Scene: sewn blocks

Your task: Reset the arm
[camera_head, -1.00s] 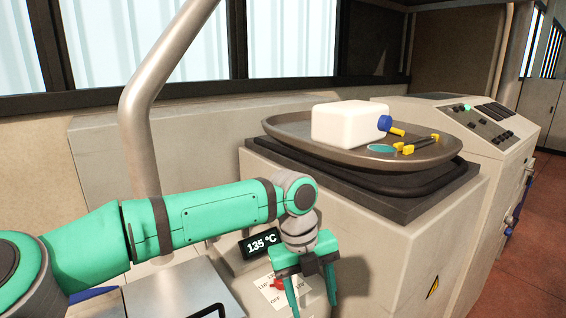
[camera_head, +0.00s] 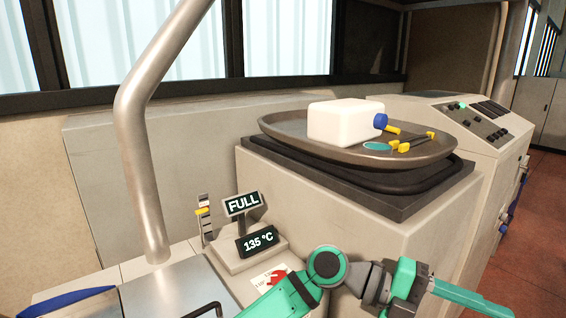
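My green arm (camera_head: 285,300) reaches in from the bottom edge. My gripper (camera_head: 478,298) is at the bottom right, in front of the beige machine block, pointing right and slightly down. One long green finger shows clearly. Another green part shows at its lower left, and the rest is cut off by the bottom edge, so I cannot tell whether it is open or shut. No object shows in it. The red knob (camera_head: 278,276) on its white dial plate is apart from the gripper, left of my arm's joint.
A grey tray (camera_head: 290,128) on the block (camera_head: 300,195) holds a white container (camera_head: 345,122) with a blue cap and small yellow and teal items. Displays read "FULL" (camera_head: 242,204) and "135 °C" (camera_head: 258,242). A metal pipe (camera_head: 142,170) stands left. A control console (camera_head: 470,120) stands right.

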